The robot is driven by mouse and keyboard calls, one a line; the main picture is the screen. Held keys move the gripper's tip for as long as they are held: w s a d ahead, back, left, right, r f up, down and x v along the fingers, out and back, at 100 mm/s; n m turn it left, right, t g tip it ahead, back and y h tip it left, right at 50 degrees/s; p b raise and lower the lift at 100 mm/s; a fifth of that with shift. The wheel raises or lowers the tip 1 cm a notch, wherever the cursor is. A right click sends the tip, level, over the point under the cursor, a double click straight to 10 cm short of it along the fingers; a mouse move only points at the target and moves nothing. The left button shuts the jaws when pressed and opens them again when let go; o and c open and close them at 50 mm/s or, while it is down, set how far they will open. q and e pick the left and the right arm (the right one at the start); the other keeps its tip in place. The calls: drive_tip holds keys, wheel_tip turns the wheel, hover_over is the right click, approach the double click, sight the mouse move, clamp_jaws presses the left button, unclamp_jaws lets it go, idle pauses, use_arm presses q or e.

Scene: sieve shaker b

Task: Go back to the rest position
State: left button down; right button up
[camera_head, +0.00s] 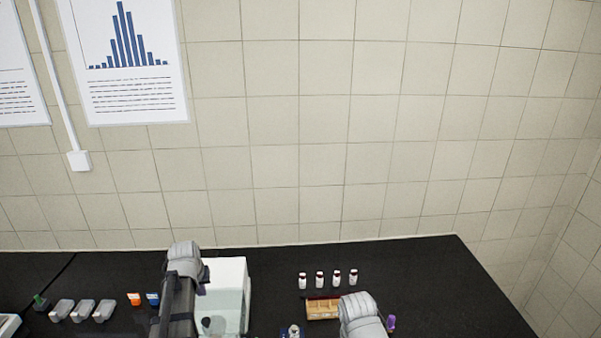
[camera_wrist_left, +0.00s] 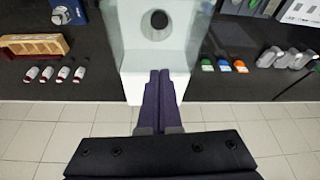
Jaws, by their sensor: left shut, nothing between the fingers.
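My left gripper (camera_wrist_left: 160,76) is shut and empty in the left wrist view, its two dark purple fingers side by side. They overlap the near end of the white box-shaped machine (camera_wrist_left: 187,50) there; I cannot tell whether they touch it. In the head view, my left arm stands in front of the left part of this machine (camera_head: 233,268), and only a little of the left gripper (camera_head: 204,277) shows. My right arm is at the bottom, in front of part of a wooden rack. A small purple part of the right gripper (camera_head: 391,323) shows beside it; its jaws cannot be made out.
Several white vials with dark red caps (camera_head: 319,279) stand behind the wooden rack (camera_head: 321,309). Orange and blue small containers (camera_head: 134,299) and several grey scoop-like pieces (camera_head: 82,310) lie left of the machine. The black table (camera_head: 440,275) is clear at the right; a tiled wall rises behind.

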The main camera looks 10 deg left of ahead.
use_arm(q)
drive_tip(key=s+d+f+m+g+b, duration=0.1)
drive_tip(key=s+d+f+m+b, duration=0.15)
drive_tip(key=d+f+b, duration=0.7)
drive_tip(key=s+d+f+m+g+b, duration=0.15)
drive_tip(key=s+d+f+b, duration=0.35)
drive_tip(key=d, duration=0.7)
drive_tip(key=s+d+f+m+g+b, duration=0.1)
drive_tip(key=s+d+f+m+b, duration=0.3)
drive_tip(key=s+d+f+b, duration=0.3)
drive_tip(key=s+d+f, duration=0.1)
drive_tip(key=d+f, duration=0.1)
drive_tip(key=d, duration=0.3)
drive_tip(key=shift+s+f+b, duration=0.3)
drive_tip(key=shift+s+b, duration=0.05)
drive_tip(key=shift+a, duration=0.1)
